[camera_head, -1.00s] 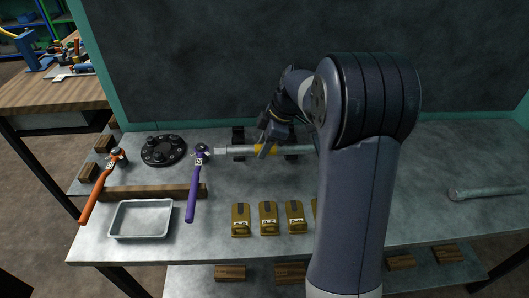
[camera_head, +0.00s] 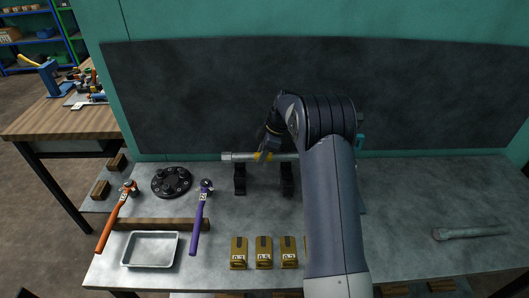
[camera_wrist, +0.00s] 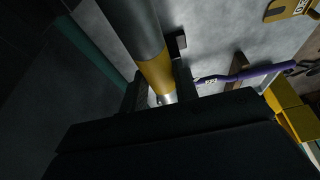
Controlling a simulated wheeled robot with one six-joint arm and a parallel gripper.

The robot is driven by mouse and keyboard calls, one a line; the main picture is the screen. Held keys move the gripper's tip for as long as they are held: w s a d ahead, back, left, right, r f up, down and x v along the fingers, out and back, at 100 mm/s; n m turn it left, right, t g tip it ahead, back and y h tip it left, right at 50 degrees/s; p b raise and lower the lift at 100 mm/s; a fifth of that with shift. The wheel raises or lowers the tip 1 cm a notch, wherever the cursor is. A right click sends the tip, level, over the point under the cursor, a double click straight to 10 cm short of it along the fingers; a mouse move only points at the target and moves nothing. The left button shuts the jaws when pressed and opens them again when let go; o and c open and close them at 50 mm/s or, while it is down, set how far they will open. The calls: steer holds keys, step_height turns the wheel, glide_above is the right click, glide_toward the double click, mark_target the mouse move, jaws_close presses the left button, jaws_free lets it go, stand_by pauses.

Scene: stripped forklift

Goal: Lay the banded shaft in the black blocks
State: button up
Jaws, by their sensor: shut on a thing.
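The banded shaft (camera_head: 236,157), grey metal with a yellow band, lies level, left to right, near the back of the bench. My gripper (camera_head: 264,154) is shut on it at the yellow band; the band (camera_wrist: 154,72) also shows between the fingers in the wrist view. Two black blocks, the left one (camera_head: 240,179) and the right one (camera_head: 287,180), stand upright on the bench. In the head view the shaft shows above their tops; whether it is raised or behind them is hard to tell. The shaft's right end is hidden by my arm.
A black round flange (camera_head: 171,182), an orange-handled hammer (camera_head: 116,218) and a purple-handled hammer (camera_head: 200,220) lie left. A tray (camera_head: 151,264) and several brass weights (camera_head: 264,253) are in front. A grey rod (camera_head: 470,231) lies right. A dark panel (camera_head: 430,95) stands behind.

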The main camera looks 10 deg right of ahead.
steer(key=shift+w+p, duration=0.3)
steer(key=shift+w, duration=0.2)
steer(key=shift+f, duration=0.1)
steer(key=shift+f+b, duration=0.85)
steer(key=shift+f, duration=2.15)
steer(key=shift+f+b, duration=0.2)
steer(key=shift+b, duration=0.35)
